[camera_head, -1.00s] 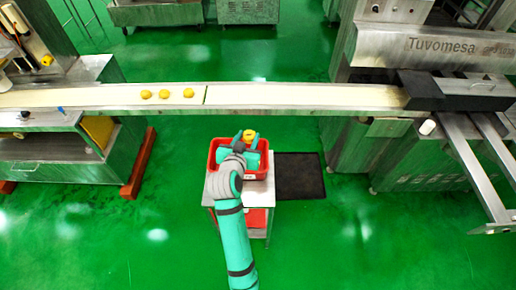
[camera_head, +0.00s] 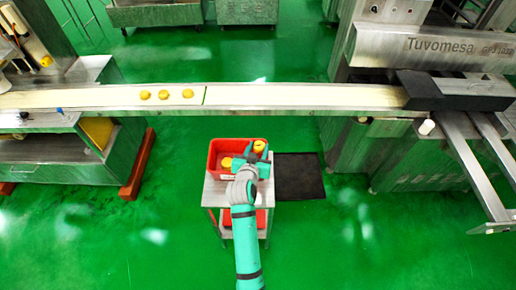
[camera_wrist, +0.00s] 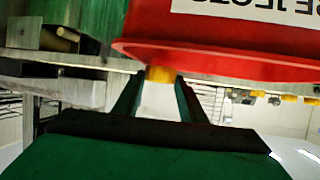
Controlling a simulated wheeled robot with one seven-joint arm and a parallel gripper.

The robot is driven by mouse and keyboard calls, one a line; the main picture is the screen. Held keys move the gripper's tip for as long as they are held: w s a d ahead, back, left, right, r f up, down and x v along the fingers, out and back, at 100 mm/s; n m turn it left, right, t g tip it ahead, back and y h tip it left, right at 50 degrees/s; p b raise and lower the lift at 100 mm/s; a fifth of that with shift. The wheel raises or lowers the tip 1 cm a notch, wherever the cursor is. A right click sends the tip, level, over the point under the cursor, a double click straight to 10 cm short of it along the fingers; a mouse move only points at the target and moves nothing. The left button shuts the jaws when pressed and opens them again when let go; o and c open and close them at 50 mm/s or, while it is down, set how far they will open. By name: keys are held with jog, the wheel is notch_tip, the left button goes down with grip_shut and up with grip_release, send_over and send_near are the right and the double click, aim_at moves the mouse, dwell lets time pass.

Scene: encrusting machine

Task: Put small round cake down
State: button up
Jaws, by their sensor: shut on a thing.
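My gripper (camera_head: 259,150) is shut on a small round yellow cake (camera_head: 259,146) at the right end of the red crate (camera_head: 214,152) in the head view. The held cake also shows between the fingertips in the wrist view (camera_wrist: 160,74), close to the crate's red rim (camera_wrist: 215,58). How high the cake is above the crate floor cannot be told. Another yellow cake (camera_head: 227,162) lies inside the crate at its left part. My arm hides the crate's front right corner.
The crate stands on a small metal cart (camera_head: 211,192). Behind it runs a pale conveyor belt (camera_head: 300,95) carrying yellow cakes (camera_head: 163,95) in a row. A large machine (camera_head: 430,50) stands at the right. A dark mat (camera_head: 299,176) lies on the floor right of the cart.

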jog(key=shift+f, duration=0.65)
